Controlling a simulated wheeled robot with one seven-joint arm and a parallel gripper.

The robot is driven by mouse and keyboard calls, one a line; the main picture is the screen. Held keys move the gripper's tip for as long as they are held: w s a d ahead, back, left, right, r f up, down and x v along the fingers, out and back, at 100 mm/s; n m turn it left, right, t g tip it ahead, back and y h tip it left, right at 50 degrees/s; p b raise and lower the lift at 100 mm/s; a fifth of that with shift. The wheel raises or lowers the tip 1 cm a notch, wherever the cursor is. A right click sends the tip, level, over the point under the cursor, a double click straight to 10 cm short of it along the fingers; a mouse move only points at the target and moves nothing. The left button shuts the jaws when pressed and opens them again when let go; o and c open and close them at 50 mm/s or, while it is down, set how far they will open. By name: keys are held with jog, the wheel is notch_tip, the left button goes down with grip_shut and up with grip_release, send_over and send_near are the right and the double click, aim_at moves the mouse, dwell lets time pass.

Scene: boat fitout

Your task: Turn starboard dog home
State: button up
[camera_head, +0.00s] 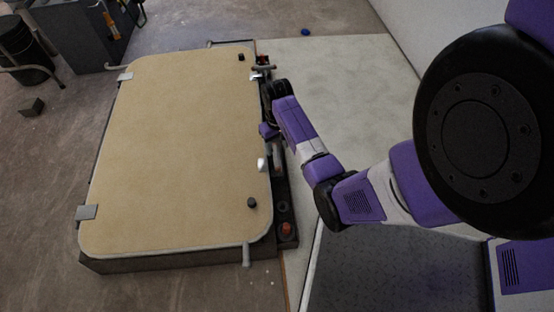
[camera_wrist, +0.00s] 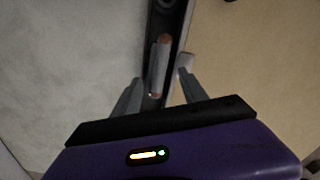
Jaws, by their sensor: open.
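A tan hatch panel (camera_head: 180,150) lies flat in a dark frame; its edge also shows in the wrist view (camera_wrist: 260,70). A grey bar-shaped handle with reddish ends, apparently the starboard dog (camera_wrist: 160,65), sits on the dark rail along the panel's right side; it also shows in the head view (camera_head: 277,156). A pale block (camera_wrist: 185,62) on the panel's edge is beside it, also visible in the head view (camera_head: 262,164). My gripper (camera_wrist: 160,78) is open and empty, its fingers on either side of the bar in the picture. Whether they touch it cannot be told.
Two grey hinges (camera_head: 86,212) are on the panel's left edge. Other handles project at its near edge (camera_head: 246,256) and far edge. A reddish knob (camera_head: 286,229) is on the rail's near end.

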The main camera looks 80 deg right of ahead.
aim_at(277, 155)
notch_tip(277, 155, down, 7)
jog(key=b, duration=0.3)
jog(key=shift+f, duration=0.1)
